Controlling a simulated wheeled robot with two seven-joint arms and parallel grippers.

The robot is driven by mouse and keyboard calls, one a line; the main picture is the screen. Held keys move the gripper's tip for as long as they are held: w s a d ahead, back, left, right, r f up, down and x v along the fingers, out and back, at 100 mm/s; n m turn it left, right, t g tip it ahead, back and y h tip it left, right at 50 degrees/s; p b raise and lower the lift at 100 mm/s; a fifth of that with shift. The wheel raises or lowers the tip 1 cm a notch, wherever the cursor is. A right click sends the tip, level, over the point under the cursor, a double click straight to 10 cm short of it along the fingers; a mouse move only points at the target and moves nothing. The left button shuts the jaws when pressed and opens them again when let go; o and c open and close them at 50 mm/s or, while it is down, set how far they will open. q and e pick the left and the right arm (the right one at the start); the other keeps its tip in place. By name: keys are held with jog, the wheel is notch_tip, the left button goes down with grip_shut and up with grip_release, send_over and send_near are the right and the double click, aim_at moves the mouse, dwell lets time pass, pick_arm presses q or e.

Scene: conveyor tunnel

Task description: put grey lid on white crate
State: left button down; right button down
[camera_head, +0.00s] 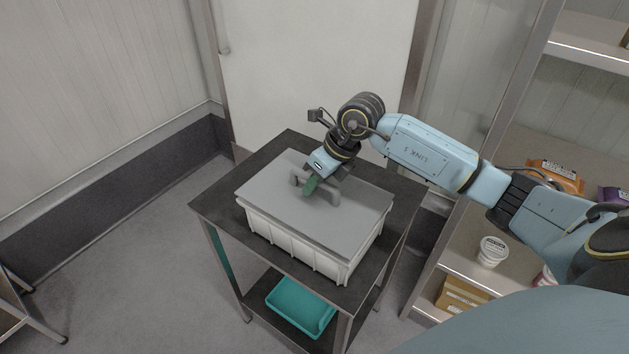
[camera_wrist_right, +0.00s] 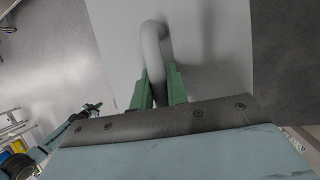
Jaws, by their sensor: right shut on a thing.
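The grey lid (camera_head: 275,198) lies over the top of the white crate (camera_head: 305,256), roughly lined up with its rim. From this angle I cannot tell whether it is fully seated. The crate stands on a dark table. My right gripper (camera_head: 310,184) is shut on the lid's arched handle, near the lid's middle. In the right wrist view, the green fingers (camera_wrist_right: 158,85) sit on both sides of the grey handle (camera_wrist_right: 153,40), with the lid's flat surface (camera_wrist_right: 112,40) behind. The crate's far sides are hidden under the lid. My left gripper is not in view.
The dark table (camera_head: 213,207) has a narrow free margin around the crate. A teal tray (camera_head: 300,305) is on its lower shelf. A shelf unit on the right holds a white tub (camera_head: 491,251), a cardboard box (camera_head: 460,294) and an orange package (camera_head: 556,175).

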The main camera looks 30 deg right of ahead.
jog(key=shift+f+b, duration=0.65)
jog(key=shift+f, duration=0.25)
jog(key=c, duration=1.3)
grip_release()
jog(key=shift+r, duration=0.1)
jog(key=v, duration=1.3)
jog(key=shift+b, duration=0.4)
jog(key=shift+s+r, duration=0.1)
jog(key=shift+r, duration=0.05)
